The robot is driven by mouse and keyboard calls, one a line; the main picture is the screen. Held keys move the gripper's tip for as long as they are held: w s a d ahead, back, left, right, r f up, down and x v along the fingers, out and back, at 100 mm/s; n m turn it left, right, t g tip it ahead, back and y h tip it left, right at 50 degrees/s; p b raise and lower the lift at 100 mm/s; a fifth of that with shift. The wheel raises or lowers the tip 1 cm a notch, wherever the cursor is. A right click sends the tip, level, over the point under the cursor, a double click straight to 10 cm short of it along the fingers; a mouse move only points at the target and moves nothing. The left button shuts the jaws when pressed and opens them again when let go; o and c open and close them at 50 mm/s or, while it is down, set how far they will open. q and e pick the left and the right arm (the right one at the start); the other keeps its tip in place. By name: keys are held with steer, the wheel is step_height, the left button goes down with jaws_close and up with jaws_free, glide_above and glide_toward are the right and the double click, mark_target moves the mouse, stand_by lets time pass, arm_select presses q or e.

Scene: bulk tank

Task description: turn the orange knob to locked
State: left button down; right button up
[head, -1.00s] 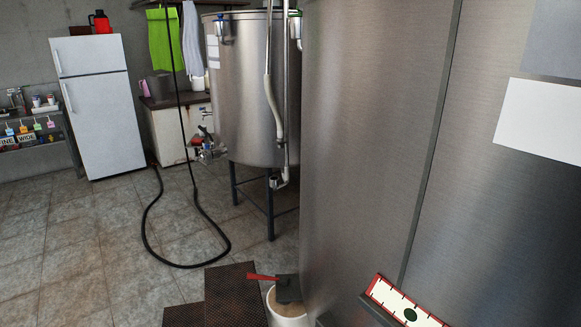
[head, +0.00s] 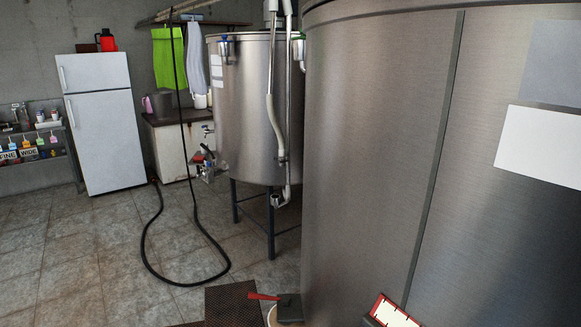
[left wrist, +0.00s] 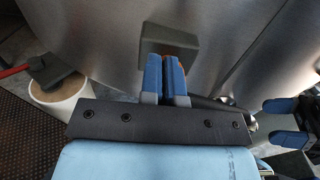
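My left gripper (left wrist: 165,78) is in the left wrist view, its two blue fingers close together in front of a grey block (left wrist: 182,38) on the steel tank. A thin sliver of the orange knob (left wrist: 172,58) shows at the fingertips; the fingers appear closed on it and hide most of it. Its pointing direction cannot be read. My right gripper (left wrist: 286,122) is at the right edge of that view, its blue fingers apart with nothing seen between them. Neither gripper shows in the head view, and the knob is not visible there.
The large steel tank (head: 375,150) fills the right of the head view. A white bucket (left wrist: 62,100) with a red-handled tool (head: 288,307) stands at its foot, beside a dark perforated mat (head: 231,303). A black hose (head: 145,240) loops over the open tiled floor on the left.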

arm_select(q)
steer(key=shift+s+d+r, duration=0.25)
steer(key=shift+d+r, duration=0.1)
steer(key=shift+d, duration=0.25)
stand_by(0.3)
steer(key=shift+s+d, duration=0.1)
steer(key=shift+s+d+f, duration=0.25)
steer(key=shift+s+d, duration=0.25)
steer(key=shift+s, duration=0.4)
steer(key=shift+r, duration=0.15)
steer(key=shift+d+r+p, duration=0.15)
steer(key=shift+r+p, duration=0.1)
steer(key=shift+p, duration=0.3)
steer(key=shift+b+v, duration=0.4)
steer(key=shift+v, duration=2.5)
